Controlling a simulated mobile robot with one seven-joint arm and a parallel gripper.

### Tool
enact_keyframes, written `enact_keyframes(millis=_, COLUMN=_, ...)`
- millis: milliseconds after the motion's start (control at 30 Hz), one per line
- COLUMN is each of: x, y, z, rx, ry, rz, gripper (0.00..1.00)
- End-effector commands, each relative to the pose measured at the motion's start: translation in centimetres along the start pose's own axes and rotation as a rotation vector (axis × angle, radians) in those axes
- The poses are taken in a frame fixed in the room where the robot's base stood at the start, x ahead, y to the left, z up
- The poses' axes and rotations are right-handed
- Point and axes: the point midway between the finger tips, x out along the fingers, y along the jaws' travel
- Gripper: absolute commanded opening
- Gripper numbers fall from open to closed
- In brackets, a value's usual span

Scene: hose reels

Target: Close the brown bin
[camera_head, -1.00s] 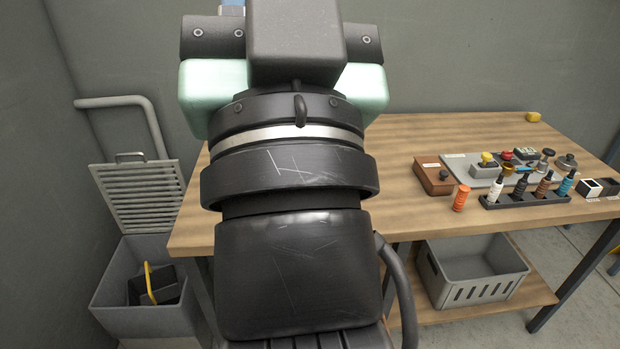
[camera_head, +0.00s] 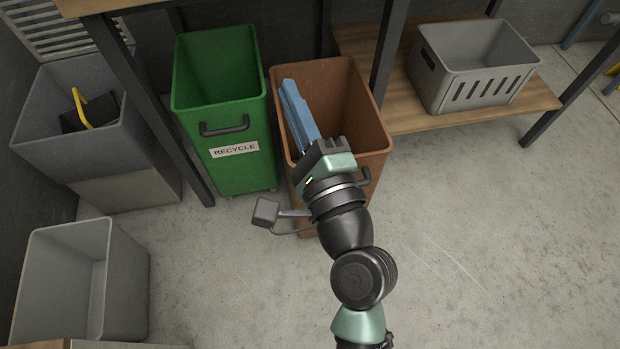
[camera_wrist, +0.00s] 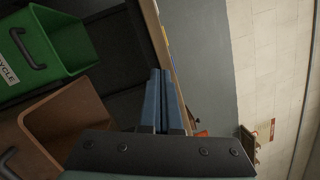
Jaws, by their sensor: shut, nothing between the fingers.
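The brown bin (camera_head: 372,118) stands open under the workbench, pulled out beside the green bin. Its dark handle (camera_head: 362,181) is on its front face, partly behind my arm. My gripper (camera_head: 288,84) has long blue fingers, shut with nothing held. In the head view the fingers overlap the bin's opening, near its left side; I cannot tell their exact height. In the wrist view the brown bin (camera_wrist: 68,112) is at the lower left, and the blue fingers (camera_wrist: 160,88) point past its rim, apart from its walls. Part of the bin's front is hidden by my arm.
The green bin (camera_head: 238,160), labelled RECYCLE, is open at the left, close to the brown one. A grey crate (camera_head: 470,80) sits on the lower shelf at the right. A grey bin (camera_head: 70,140) and a pale box (camera_head: 120,290) stand left. Floor at the right is clear.

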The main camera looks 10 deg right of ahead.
Motion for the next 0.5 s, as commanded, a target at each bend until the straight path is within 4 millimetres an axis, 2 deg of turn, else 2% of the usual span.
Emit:
enact_keyframes(millis=33, x=-1.5, y=4.5, z=-2.2, rx=0.105, ry=0.020, rz=0.016, gripper=0.00)
enact_keyframes(millis=200, x=-5.7, y=13.2, z=-6.6, rx=0.476, ry=0.083, rz=0.031, gripper=0.00)
enact_keyframes(millis=300, x=-8.3, y=18.0, z=-8.9, rx=0.691, ry=0.128, rz=0.023, gripper=0.00)
enact_keyframes(millis=400, x=-10.7, y=22.0, z=-10.9, rx=0.881, ry=0.172, rz=0.003, gripper=0.00)
enact_keyframes(millis=500, x=-12.6, y=24.8, z=-12.2, rx=1.026, ry=0.206, rz=-0.019, gripper=0.00)
